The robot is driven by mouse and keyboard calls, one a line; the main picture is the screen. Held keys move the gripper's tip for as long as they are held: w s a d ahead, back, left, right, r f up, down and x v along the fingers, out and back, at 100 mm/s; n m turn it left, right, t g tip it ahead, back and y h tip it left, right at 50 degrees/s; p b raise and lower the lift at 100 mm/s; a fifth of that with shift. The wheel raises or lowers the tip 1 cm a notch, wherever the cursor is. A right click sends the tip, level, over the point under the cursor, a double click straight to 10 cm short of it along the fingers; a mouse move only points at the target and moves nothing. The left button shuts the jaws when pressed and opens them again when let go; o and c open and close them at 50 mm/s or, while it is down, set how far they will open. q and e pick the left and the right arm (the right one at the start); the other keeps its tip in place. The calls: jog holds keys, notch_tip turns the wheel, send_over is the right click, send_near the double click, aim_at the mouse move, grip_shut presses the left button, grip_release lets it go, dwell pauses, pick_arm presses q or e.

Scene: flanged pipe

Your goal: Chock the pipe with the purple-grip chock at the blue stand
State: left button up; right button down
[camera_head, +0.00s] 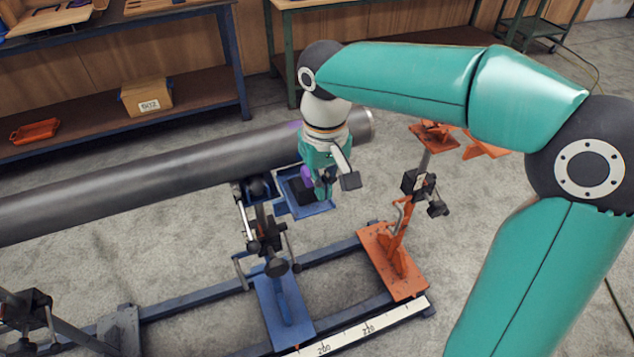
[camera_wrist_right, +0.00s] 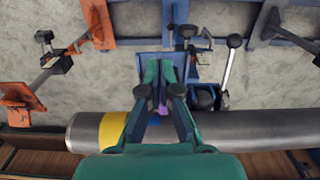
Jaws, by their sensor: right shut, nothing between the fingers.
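The grey pipe (camera_head: 150,170) lies across the view, over the blue stand (camera_head: 283,305). A blue tray (camera_head: 312,210) sits on the near side of the pipe beside the stand's head. A dark chock (camera_head: 298,191) with a purple grip (camera_head: 306,174) is in the tray, partly hidden by my gripper. Whether it touches the pipe is unclear. My right gripper (camera_head: 325,187) is shut and empty, right beside the grip. In the right wrist view its closed fingers (camera_wrist_right: 160,72) are over the tray, and a bit of purple (camera_wrist_right: 162,107) shows between them. My left gripper is out of view.
An orange stand (camera_head: 393,260) is at the right on the blue rail, with a scale strip (camera_head: 350,330) in front. A yellow band (camera_wrist_right: 112,128) circles the pipe near its end. Shelves with a cardboard box (camera_head: 147,97) stand behind. Grey floor is open between.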

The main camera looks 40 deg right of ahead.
aim_at(314, 208)
jog(key=w+f, duration=0.1)
jog(key=f, duration=0.1)
jog(key=w+f, duration=0.1)
jog(key=f, duration=0.2)
jog(key=w+f+p, duration=0.1)
jog(key=f, duration=0.1)
jog(key=shift+d+f, duration=0.3)
jog(key=shift+w+d, duration=0.1)
jog(key=shift+w, duration=0.35)
